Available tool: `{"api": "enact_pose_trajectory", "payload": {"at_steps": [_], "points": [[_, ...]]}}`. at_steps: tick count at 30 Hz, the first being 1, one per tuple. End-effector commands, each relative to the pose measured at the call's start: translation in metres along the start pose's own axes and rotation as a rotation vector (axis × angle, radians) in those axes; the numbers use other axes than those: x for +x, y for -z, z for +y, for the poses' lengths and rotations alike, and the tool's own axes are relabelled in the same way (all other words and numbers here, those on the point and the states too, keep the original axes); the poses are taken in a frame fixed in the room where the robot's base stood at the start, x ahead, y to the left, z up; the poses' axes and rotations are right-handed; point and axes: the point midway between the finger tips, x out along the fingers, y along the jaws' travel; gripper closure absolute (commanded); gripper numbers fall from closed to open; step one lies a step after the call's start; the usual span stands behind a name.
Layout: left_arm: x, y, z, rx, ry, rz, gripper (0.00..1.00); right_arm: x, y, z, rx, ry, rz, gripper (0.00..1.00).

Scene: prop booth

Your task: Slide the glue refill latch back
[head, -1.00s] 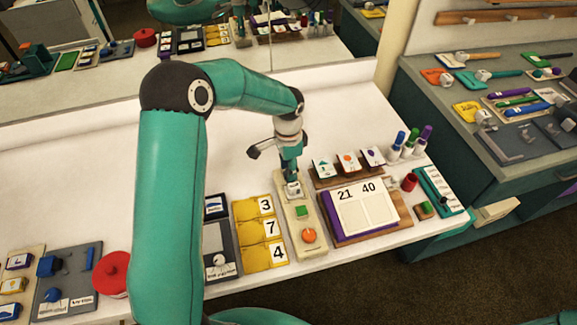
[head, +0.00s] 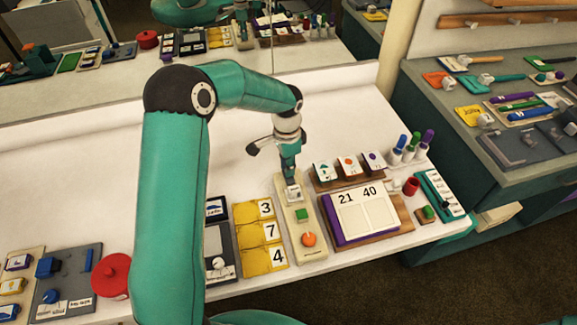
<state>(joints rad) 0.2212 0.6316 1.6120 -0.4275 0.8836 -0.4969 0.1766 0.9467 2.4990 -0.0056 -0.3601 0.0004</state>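My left gripper (head: 290,181) points down at this far end, at or just above the fitting. Its fingertips are small and partly merge with the fitting, so its opening and any contact are unclear. My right gripper is not in view.
Yellow number cards (head: 262,234) lie close left of the board. A purple-edged board with 21 and 40 (head: 361,208) lies close right. A red round lidded pot (head: 112,275) stands far left. The counter behind is clear up to the mirror (head: 320,40).

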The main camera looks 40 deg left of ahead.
Motion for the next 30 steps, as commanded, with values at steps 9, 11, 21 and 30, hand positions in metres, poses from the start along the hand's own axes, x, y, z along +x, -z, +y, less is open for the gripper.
{"api": "enact_pose_trajectory", "payload": {"at_steps": [9,11,21,30], "points": [[-0.002,0.001,-0.002,-0.001,0.005,0.004,0.56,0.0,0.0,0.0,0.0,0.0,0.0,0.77],[-0.001,0.001,-0.002,-0.001,0.005,0.004,0.56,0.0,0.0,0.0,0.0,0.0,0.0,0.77],[-0.029,0.002,-0.002,0.001,0.007,0.006,0.56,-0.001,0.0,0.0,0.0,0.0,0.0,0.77],[-0.088,0.002,-0.002,0.0,0.009,0.008,0.56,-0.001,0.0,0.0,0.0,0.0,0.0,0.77]]}}
